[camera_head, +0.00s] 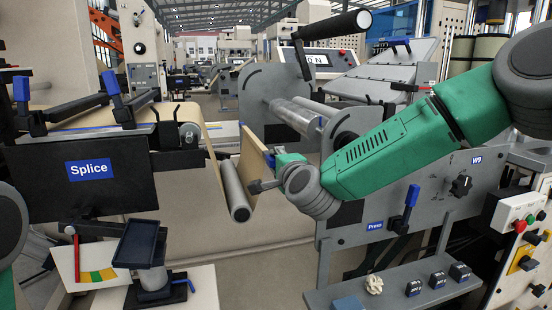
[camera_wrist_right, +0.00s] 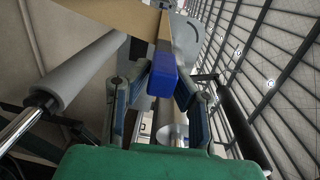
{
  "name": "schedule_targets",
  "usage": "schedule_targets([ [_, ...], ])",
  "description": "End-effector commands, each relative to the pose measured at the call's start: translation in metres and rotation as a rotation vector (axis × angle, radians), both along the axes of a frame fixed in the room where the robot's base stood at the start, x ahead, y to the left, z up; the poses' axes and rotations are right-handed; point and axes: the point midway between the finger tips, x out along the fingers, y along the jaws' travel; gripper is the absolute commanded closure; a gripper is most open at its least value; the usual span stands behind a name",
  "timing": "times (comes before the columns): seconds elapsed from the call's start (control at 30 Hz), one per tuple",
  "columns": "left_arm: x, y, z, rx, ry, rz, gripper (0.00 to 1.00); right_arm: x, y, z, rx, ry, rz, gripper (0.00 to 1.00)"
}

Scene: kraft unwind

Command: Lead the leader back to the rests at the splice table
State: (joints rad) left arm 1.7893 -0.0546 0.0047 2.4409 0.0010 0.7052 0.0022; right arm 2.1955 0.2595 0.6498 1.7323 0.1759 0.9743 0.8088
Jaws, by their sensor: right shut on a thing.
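The brown kraft leader (camera_head: 255,165) runs from the splice table (camera_head: 80,170), marked "Splice", over an end roller, down around a grey roller (camera_head: 235,192) and up to my right gripper (camera_head: 270,173). My right gripper is shut on the blue end piece at the leader's edge. In the right wrist view this blue piece (camera_wrist_right: 162,72) sits between the two fingers (camera_wrist_right: 162,88), with the brown web (camera_wrist_right: 105,15) beyond it. Two blue-handled levers (camera_head: 112,88) stand on the splice table. I cannot make out the rests clearly. My left gripper is out of view.
A black-gripped crank (camera_head: 330,27) juts out above.

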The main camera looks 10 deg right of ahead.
Motion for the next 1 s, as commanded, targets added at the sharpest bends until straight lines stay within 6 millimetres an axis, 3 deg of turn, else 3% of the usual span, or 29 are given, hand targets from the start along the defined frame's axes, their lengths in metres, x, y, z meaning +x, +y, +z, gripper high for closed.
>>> schedule_targets([
  [1.0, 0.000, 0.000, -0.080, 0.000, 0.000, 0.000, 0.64, 0.000, 0.000, -0.115, 0.000, -0.001, 0.000, 1.00],
])
